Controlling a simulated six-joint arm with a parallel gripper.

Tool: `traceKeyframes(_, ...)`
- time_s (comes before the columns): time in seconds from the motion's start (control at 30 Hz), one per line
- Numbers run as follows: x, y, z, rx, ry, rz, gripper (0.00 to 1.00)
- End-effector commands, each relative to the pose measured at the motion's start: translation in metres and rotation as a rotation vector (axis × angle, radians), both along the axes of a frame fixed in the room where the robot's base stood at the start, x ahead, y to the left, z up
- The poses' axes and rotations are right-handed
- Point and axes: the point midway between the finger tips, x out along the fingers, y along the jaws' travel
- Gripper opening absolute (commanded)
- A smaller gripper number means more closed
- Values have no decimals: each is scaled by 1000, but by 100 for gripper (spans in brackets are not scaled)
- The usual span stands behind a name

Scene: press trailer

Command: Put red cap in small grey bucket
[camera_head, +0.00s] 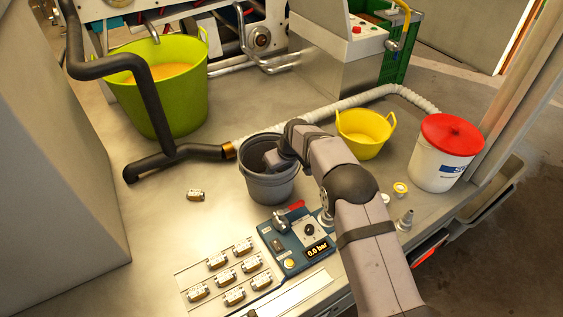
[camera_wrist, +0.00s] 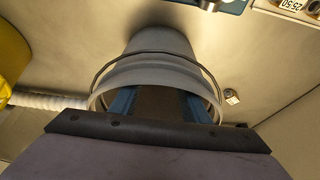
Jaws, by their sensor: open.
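The small grey bucket (camera_head: 268,187) stands upright on the metal bench, left of centre in the head view. It also shows in the wrist view (camera_wrist: 160,72). My gripper (camera_head: 277,160) reaches over the bucket's rim, with its end at the bucket's mouth. In the wrist view its blue fingers (camera_wrist: 160,105) are apart, in the bucket's opening. Most of the bucket's inside is hidden by my gripper. I cannot make out a loose red cap; the large red lid (camera_head: 453,133) sits on the white bucket at the right.
A yellow bucket (camera_head: 363,138) and a pale hose (camera_head: 345,103) are close by. A green tub (camera_head: 175,115) stands at back left, by a black pipe (camera_head: 165,120). A control panel (camera_head: 297,243) and several metal blocks are in front. Two small caps (camera_head: 400,188) lie right of my arm.

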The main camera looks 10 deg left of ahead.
Motion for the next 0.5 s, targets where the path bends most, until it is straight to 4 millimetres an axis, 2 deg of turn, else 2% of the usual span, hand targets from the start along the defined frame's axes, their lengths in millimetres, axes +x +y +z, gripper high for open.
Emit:
traceKeyframes(0.27, -3, -4, 25, 1, -3, 0, 42)
traceKeyframes(0.5, -13, -15, 60, 2, -4, -1, 42)
